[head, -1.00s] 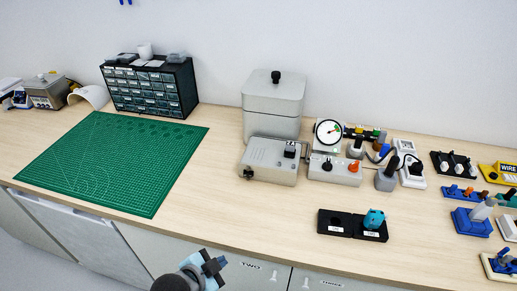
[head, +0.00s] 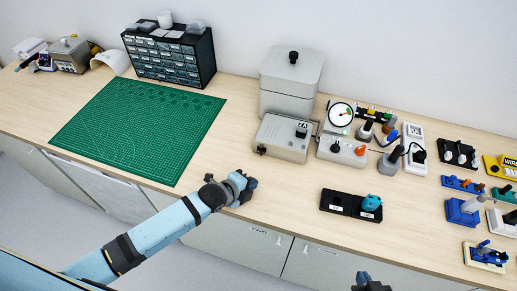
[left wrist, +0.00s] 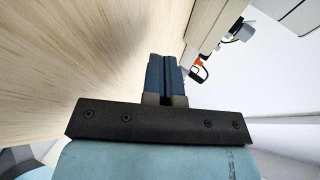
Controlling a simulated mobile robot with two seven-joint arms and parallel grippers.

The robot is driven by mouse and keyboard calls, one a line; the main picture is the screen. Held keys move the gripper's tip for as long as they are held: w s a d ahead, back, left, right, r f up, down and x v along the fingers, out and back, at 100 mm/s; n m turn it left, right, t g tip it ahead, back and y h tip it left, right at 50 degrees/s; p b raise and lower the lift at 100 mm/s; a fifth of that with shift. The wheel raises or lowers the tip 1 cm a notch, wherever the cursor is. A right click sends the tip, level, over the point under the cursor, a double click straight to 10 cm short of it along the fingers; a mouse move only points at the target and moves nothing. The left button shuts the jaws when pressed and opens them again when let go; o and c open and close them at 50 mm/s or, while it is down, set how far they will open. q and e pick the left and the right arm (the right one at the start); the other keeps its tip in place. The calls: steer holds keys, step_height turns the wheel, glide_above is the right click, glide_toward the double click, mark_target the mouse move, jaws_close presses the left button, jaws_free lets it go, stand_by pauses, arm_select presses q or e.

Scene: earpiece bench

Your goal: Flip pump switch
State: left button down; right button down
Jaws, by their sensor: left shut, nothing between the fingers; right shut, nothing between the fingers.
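A grey box with a dial gauge (head: 341,114), an orange knob and a small black switch (head: 335,147) stands right of the bench's middle. Left of it is a grey unit (head: 284,138) with a black rocker-like part (head: 302,130) on top. I cannot tell which one is the pump switch. My left gripper (head: 251,184) is shut and empty near the bench's front edge, in front of the grey unit and apart from it. Its blue fingers (left wrist: 164,78) are together in the left wrist view, and an orange part (left wrist: 198,63) shows beyond them. My right gripper (head: 370,284) is shut and empty at the bottom edge.
A lidded grey tank (head: 291,82) stands behind the grey unit. A black tray (head: 338,202) holding a teal piece (head: 371,203) lies to the right. A green mat (head: 140,128) covers the left. Bare wood lies between the left gripper and the grey unit.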

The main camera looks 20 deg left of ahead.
mark_target(256, 167)
arm_select(q)
steer(key=w+b, duration=0.1)
steer(key=w, duration=0.1)
steer(key=w+b, duration=0.1)
steer(key=w, duration=0.2)
steer(key=w+b, duration=0.2)
steer(key=shift+w+a, duration=0.2)
steer(key=shift+a, duration=0.1)
steer(key=shift+w, duration=0.7)
steer(key=shift+w+a, duration=0.1)
stand_by(1.4)
steer(key=shift+w, duration=0.3)
steer(key=shift+w, duration=0.3)
stand_by(0.6)
steer(key=shift+s, duration=0.1)
steer(key=shift+s, duration=0.65)
steer(key=shift+p, duration=0.3)
